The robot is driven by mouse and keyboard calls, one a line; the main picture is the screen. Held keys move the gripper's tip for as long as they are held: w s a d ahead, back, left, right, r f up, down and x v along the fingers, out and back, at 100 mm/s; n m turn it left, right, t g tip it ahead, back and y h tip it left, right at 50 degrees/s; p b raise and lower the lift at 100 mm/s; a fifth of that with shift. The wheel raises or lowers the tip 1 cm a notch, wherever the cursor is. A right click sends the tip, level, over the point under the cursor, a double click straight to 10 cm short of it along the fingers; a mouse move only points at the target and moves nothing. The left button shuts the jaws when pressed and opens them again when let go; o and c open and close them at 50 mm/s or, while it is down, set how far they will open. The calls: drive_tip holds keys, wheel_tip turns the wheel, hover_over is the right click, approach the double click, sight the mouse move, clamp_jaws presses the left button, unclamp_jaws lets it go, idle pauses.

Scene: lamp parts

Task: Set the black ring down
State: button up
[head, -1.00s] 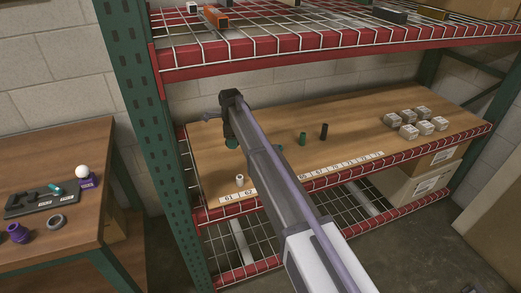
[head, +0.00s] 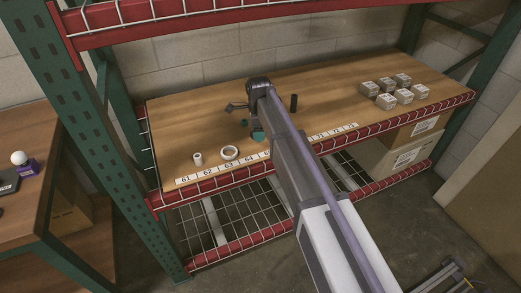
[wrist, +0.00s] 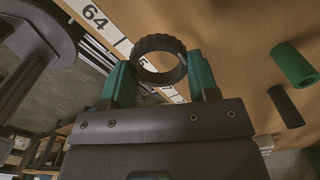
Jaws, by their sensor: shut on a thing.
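In the wrist view, the black ring (wrist: 157,42) sits between the two teal fingertips of my gripper (wrist: 162,78), which is shut on it. The number strip (wrist: 97,17) shows beyond the ring and through its hole. I cannot tell whether the ring touches the shelf board. In the head view, my gripper (head: 251,129) is over the front part of the wooden shelf board (head: 330,88), near the middle numbers of the strip. I cannot make out the black ring in the head view.
A white ring (head: 229,152) and a small white cylinder (head: 197,158) stand left of my gripper. A black tube (head: 294,102) stands behind it; a green tube (wrist: 294,66) shows in the wrist view. Several grey boxes (head: 386,101) are at the right. Board space between is clear.

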sight(259, 146)
wheel_tip(259, 146, down, 5)
drive_tip(key=b, duration=0.3)
drive_tip(key=shift+b, duration=0.35)
drive_tip(key=shift+r, duration=0.25)
drive_tip(key=shift+f, duration=0.15)
drive_tip(key=o, duration=0.4)
drive_tip(key=shift+f, duration=0.1)
drive_tip(key=o, duration=0.5)
wheel_tip(259, 146, up, 13)
drive_tip(key=p, duration=1.2)
drive_tip(key=shift+f+p, duration=0.2)
drive_tip(key=shift+p, duration=0.1)
